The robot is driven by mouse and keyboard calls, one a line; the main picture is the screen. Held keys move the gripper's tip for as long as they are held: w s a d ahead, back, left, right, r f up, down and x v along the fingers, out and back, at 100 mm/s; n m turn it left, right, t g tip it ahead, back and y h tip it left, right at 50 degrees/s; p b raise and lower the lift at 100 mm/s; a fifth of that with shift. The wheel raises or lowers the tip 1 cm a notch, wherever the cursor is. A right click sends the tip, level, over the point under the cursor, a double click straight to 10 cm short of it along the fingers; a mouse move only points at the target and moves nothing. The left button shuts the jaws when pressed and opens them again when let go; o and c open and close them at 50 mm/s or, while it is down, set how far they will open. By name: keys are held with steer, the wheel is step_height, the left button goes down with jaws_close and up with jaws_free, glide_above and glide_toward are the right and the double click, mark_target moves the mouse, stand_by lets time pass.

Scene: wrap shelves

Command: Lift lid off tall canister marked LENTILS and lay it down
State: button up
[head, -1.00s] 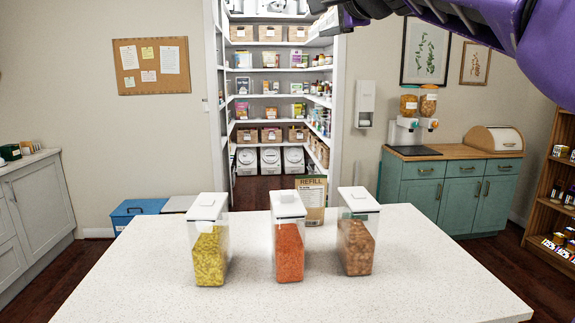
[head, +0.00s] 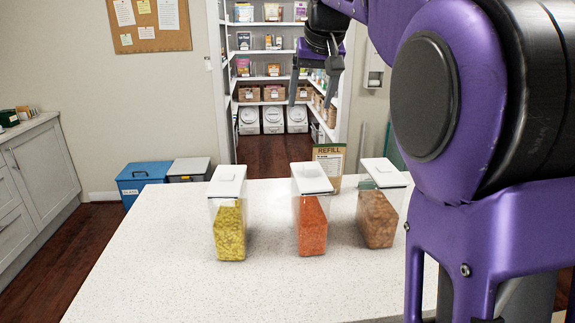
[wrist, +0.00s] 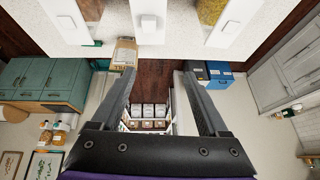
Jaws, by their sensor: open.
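Three tall clear canisters with white lids stand upright in a row on the pale counter (head: 140,260). The left one (head: 230,232) holds yellow contents, the middle one (head: 311,228) orange-red contents, the right one (head: 376,218) brown contents. No LENTILS marking is readable, so I cannot tell which canister bears it. All three lids are on, including the middle lid (head: 311,178). My gripper (head: 314,80) is open and empty, raised beyond the counter, apart from the canisters. In the wrist view my gripper (wrist: 157,76) has its fingers spread; the canister tops show at the upper edge.
A REFILL package (head: 328,160) stands behind the middle and right canisters. A blue bin (head: 142,178) and a grey bin (head: 188,170) are beyond the counter. The counter's left part is bare. Pantry shelves (head: 270,52) stand behind. My arm covers the right side.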

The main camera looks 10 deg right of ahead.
step_height(320, 180, down, 2)
steer(key=d+f+g, duration=0.1)
steer(key=g, duration=0.1)
glide_above(311, 166)
steer(key=s, duration=0.2)
steer(key=shift+n, duration=0.4)
steer(key=f, duration=1)
steer(key=shift+s+a+f, duration=0.15)
steer(key=shift+a+f, duration=0.1)
steer(key=shift+a, duration=0.1)
steer(key=x, duration=0.3)
steer(key=d+x, duration=0.1)
steer(key=x, duration=0.1)
steer(key=shift+t, duration=0.3)
jaws_close()
